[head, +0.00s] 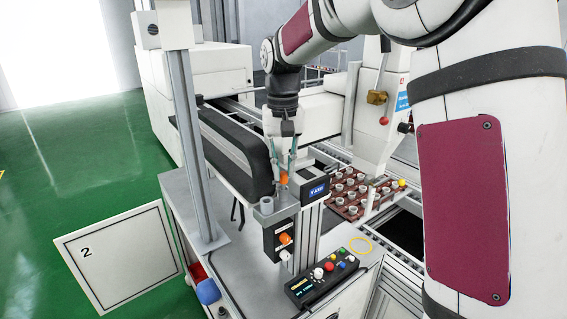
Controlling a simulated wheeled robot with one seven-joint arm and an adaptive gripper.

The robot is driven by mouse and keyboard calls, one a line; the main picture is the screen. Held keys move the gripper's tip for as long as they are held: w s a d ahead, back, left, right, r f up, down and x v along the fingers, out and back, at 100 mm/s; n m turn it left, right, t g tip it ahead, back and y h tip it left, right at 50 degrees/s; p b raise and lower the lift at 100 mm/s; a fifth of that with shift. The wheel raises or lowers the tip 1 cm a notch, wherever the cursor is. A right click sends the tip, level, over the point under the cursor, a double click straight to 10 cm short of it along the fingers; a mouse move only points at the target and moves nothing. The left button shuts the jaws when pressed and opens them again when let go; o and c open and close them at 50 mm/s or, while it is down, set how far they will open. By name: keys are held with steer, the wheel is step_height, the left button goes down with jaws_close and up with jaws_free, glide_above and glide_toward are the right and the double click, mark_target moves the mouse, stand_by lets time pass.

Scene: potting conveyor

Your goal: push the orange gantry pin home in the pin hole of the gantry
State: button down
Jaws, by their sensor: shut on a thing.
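My gripper (284,174) points down at the middle of the head view, over the near end of the gantry beam. It is shut on the orange gantry pin (284,179), which shows as a small orange patch between the fingertips. The gantry end (286,204) is a grey bracket beside a dark block with a blue label (316,190). The pin's lower end and the pin hole cannot be made out. I cannot tell how deep the pin sits.
Below are a black box with an orange knob (285,239) and a button panel (318,279). A brown tray of small pots (352,190) lies to the right. A grey post (190,140) stands left.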

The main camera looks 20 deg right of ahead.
mark_target(283, 173)
steer(key=shift+f, duration=0.65)
steer(key=c, duration=1.4)
jaws_free()
steer(key=shift+f, duration=0.1)
steer(key=shift+c, duration=0.2)
step_height(283, 173, up, 12)
